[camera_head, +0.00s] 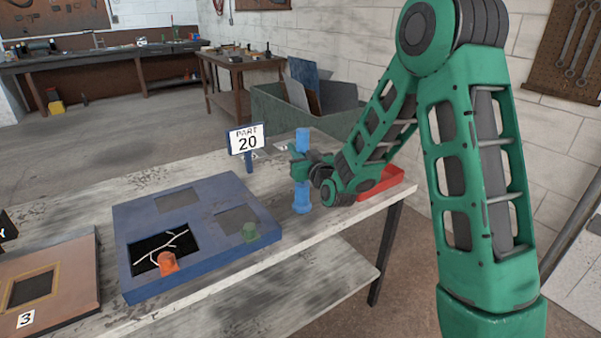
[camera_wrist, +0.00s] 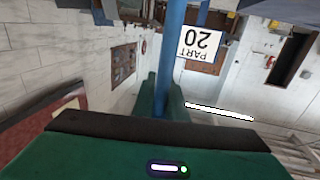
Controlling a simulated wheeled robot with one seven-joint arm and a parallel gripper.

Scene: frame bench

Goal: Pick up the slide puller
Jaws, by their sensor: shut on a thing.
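The slide puller appears to be the blue upright tool (camera_head: 302,196) with a wider foot, near the right end of the bench in the head view. My gripper (camera_head: 301,168) is shut on its middle from the right. The tool is upright, and its foot looks to be at the bench top; I cannot tell whether it touches. In the wrist view its blue shaft (camera_wrist: 172,55) runs up from between the green fingers (camera_wrist: 162,100). The gripped part is hidden by the fingers.
A "PART 20" sign (camera_head: 246,138) stands behind. A red tray (camera_head: 393,182) is at right, partly behind my arm. A brown panel (camera_head: 75,255) lies far left.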

